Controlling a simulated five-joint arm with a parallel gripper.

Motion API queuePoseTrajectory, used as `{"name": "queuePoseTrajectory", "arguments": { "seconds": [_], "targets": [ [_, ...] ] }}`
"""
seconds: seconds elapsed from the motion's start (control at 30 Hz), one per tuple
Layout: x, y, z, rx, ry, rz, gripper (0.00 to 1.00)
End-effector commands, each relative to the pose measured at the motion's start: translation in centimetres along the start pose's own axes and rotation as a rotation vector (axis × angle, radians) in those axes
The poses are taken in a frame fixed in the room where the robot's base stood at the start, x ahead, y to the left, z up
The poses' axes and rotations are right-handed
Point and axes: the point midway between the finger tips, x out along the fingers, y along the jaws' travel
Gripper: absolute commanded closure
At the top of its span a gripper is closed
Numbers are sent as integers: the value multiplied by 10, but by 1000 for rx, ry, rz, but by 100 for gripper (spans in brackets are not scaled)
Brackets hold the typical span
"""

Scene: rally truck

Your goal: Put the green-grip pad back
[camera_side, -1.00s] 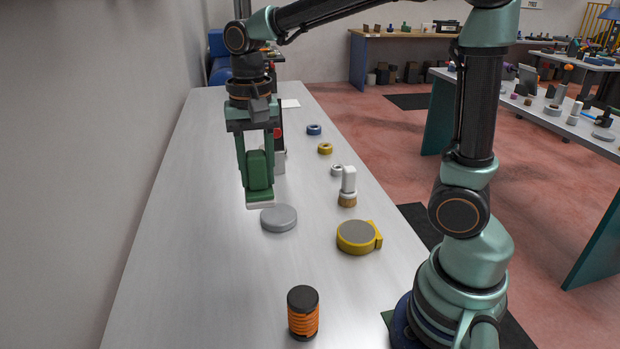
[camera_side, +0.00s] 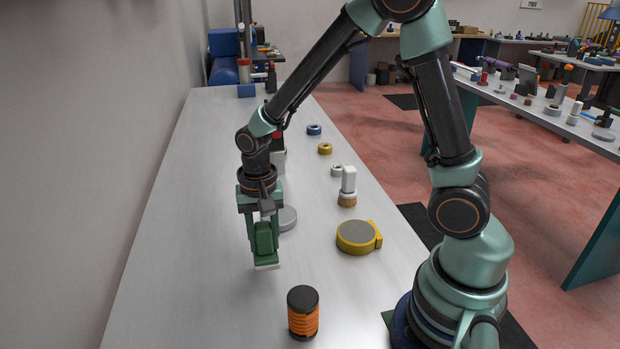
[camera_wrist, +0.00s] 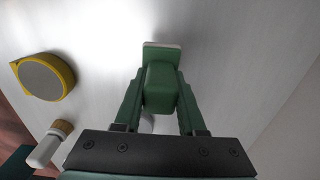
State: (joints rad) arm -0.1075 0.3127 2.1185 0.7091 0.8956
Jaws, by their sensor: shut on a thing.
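The green-grip pad has a green grip (camera_side: 263,238) on top and a pale pad (camera_side: 267,267) below. My gripper (camera_side: 262,245) is shut on the green grip, with a finger on each side. The pad is upright over the left part of the bench, between the grey disc and the orange canister; I cannot tell whether its underside touches the bench. In the wrist view the green grip (camera_wrist: 160,85) sits between my two fingers, and the pale edge of the pad (camera_wrist: 161,44) shows beyond it.
An orange and black canister (camera_side: 303,312) stands in front of the pad. A grey disc (camera_side: 287,218) lies just behind it. A yellow tape measure (camera_side: 357,238) and a white-handled brush (camera_side: 348,188) are to the right. The bench (camera_side: 180,250) left of my gripper is clear.

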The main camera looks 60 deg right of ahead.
Motion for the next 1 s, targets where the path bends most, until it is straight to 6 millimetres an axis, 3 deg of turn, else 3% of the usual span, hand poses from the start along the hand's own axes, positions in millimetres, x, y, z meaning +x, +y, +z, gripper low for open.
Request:
{"name": "queuePoseTrajectory", "arguments": {
  "seconds": [0.3, 0.8, 0.83, 0.9, 1.0],
  "targets": [
    [39, 1, 1, 0, -2, 2, 100],
    [46, 0, 0, 0, 0, 1, 100],
    [46, 0, 0, 0, 0, 0, 53],
    [46, 0, 0, 0, 0, 0, 31],
    [46, 0, 0, 0, 0, 0, 31]
  ]
}}
